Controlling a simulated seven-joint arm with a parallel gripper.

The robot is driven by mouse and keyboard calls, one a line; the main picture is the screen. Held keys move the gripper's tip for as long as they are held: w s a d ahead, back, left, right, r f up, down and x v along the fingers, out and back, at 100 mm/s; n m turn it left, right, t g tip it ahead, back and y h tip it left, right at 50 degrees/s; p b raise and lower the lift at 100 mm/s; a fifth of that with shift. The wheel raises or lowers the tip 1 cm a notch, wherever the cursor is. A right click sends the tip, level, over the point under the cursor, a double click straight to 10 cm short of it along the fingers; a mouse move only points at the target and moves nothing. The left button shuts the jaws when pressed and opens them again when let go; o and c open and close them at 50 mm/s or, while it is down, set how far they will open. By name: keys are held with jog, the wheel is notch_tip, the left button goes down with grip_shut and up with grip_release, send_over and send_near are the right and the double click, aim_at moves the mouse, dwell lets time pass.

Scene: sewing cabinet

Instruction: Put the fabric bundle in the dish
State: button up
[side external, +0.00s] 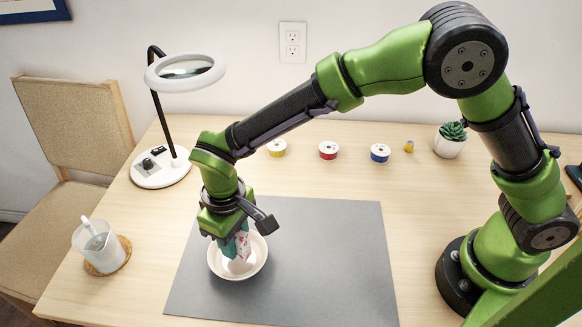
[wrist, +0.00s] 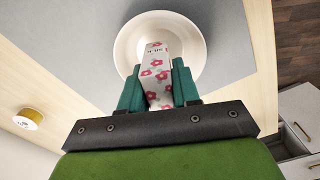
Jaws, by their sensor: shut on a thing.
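The fabric bundle (wrist: 154,71) is pale with pink-red flowers and is gripped between the two teal fingers of my gripper (wrist: 158,88). In the side view the bundle (side external: 243,245) hangs below my gripper (side external: 238,243), over the dish. The dish (side external: 222,269) is a round, shallow, off-white bowl on the grey mat. In the wrist view the dish (wrist: 190,35) lies behind the bundle, which covers part of its inside. I cannot tell whether the bundle touches the dish's floor.
A grey mat (side external: 330,255) covers the middle of the table, clear right of the dish. Yellow (side external: 277,148), red (side external: 328,150) and blue (side external: 380,153) spools stand behind it. A magnifier lamp (side external: 160,170) stands back left, a mug (side external: 98,247) front left, and a potted plant (side external: 450,140) back right.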

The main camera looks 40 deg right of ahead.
jog(key=shift+f, duration=1.05)
jog(key=shift+f, duration=0.15)
jog(key=o, duration=1)
